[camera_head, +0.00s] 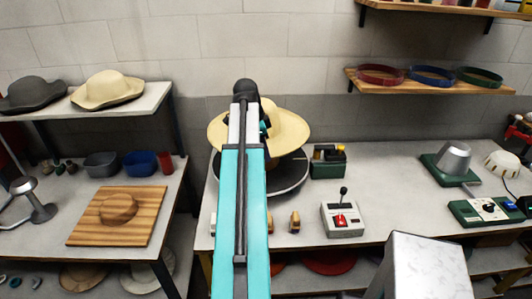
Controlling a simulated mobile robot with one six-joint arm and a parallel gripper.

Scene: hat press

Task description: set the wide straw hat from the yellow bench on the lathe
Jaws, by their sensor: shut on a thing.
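The wide straw hat (289,132) is pale yellow with a broad brim. It shows on both sides of my teal arm, which hides its middle. My gripper (264,124) is mostly hidden behind the arm; the little that shows is at the hat, and it is shut on it. Just below the hat in the picture is a dark round plate with a pale rim (290,184), which looks like the lathe. The arm covers its centre, and I cannot tell whether the hat touches it. No bench in view is clearly yellow.
A control box with a lever and red button (343,220) and a dark green box (328,162) stand right of the plate. A shelf holds two hats (107,89). A pale block (425,267) stands in front.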

